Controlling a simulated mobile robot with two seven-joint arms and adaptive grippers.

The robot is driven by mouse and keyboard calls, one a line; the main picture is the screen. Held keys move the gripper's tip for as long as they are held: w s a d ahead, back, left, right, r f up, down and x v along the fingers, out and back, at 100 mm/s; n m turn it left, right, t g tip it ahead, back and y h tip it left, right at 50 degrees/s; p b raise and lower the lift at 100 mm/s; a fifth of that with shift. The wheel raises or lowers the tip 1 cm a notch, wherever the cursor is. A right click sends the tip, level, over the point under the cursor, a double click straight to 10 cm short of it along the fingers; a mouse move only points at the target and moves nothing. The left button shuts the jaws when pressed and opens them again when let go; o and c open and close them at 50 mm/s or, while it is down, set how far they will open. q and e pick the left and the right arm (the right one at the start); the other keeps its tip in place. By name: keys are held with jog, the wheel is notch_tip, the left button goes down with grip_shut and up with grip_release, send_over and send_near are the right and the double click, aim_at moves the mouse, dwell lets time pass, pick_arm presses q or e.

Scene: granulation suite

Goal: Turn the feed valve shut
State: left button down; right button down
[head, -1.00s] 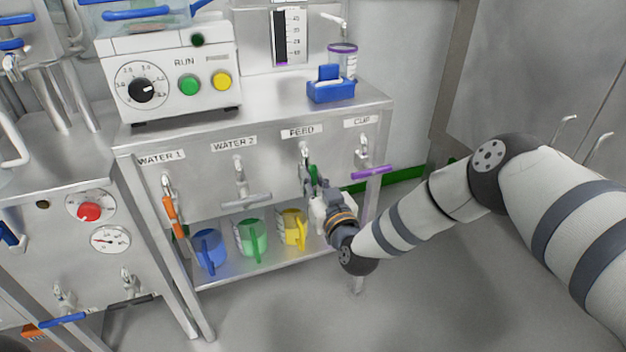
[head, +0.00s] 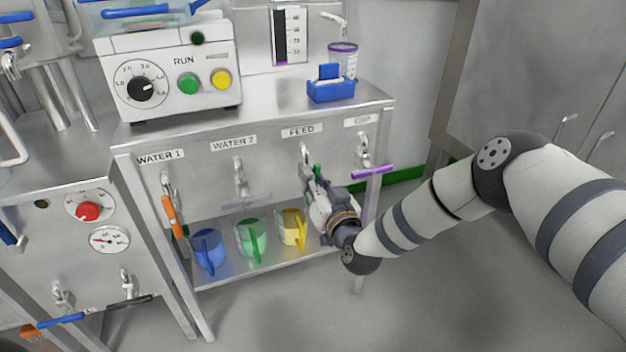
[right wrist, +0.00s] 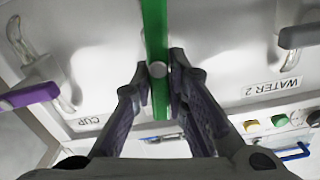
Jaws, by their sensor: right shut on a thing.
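The feed valve (head: 305,155) is on the front panel under the FEED label. Its green handle (head: 317,171) is mostly hidden by my right gripper in the head view. In the right wrist view the green handle (right wrist: 155,40) runs up and down the picture, crosswise to the handles of the neighbouring valves. My right gripper (head: 312,180) is at the handle, and its two fingers (right wrist: 160,82) are shut on it, one on each side of a round pale pivot. My left gripper does not show.
The purple-handled cup valve (head: 373,171) is close on the right, and the grey-handled water 2 valve (head: 245,200) on the left. Blue (head: 208,250), green (head: 252,238) and yellow (head: 292,228) jugs stand on the shelf below. The floor at right is clear.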

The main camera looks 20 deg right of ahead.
jog(key=m, duration=0.2)
jog(key=d+m+b, duration=0.1)
jog(key=shift+f+m, duration=0.2)
jog(key=shift+m, duration=0.2)
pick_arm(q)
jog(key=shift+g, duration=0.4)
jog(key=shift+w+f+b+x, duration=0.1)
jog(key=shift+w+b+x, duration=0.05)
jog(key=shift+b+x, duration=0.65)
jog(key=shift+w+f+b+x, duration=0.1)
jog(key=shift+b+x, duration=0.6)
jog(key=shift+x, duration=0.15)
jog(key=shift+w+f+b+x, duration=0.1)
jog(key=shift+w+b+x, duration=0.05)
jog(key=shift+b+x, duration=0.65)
pick_arm(e)
jog(key=shift+d+f+m, duration=0.1)
jog(key=shift+f+m, duration=0.15)
jog(key=shift+m, duration=1.65)
jog(key=shift+d+f+m, duration=0.15)
jog(key=shift+f+m, duration=0.15)
jog(key=shift+m, duration=1.6)
jog(key=shift+d+f+m, duration=0.1)
jog(key=shift+f+m, duration=0.15)
jog(key=shift+m, duration=1.65)
